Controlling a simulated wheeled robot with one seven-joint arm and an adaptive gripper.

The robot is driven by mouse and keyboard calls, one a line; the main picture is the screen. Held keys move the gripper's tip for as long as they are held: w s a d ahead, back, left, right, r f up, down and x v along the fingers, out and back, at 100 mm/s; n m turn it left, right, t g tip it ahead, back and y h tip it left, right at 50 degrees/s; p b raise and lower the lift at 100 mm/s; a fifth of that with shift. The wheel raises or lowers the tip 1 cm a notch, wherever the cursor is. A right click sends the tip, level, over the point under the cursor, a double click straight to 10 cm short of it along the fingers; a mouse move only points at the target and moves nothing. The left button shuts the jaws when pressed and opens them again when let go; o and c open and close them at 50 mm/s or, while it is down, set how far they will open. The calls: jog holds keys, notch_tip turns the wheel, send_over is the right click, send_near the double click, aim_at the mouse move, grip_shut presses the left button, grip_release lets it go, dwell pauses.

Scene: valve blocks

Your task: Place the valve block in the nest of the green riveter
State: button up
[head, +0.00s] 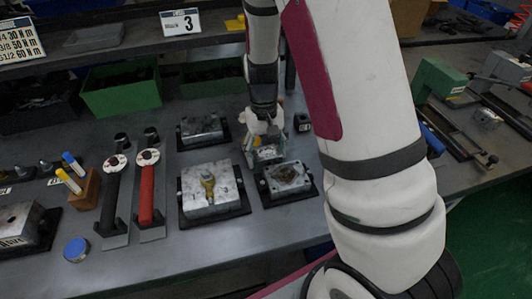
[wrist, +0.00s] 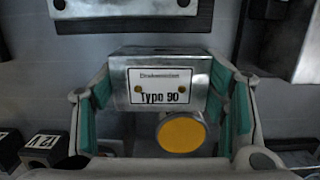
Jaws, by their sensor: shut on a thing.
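My gripper (head: 262,140) is shut on a valve block (head: 268,154), above the bench just behind a metal fixture. In the wrist view my gripper (wrist: 165,95) has teal pads on both sides of the metal valve block (wrist: 205,62). A green machine (head: 440,78), apparently the green riveter, stands at the right of the bench, well away from my gripper. Its nest cannot be made out clearly; my arm hides part of the bench before it.
Metal fixtures in black trays (head: 288,179), (head: 200,128) stand near my gripper; another bears a brass fitting (head: 208,186). Two handled tools (head: 146,190) lie left. A green bin (head: 121,88) stands behind.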

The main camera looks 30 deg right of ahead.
jog(key=shift+f, duration=0.1)
jog(key=o, duration=1.4)
jog(key=shift+c, duration=0.2)
jog(key=shift+o, duration=0.7)
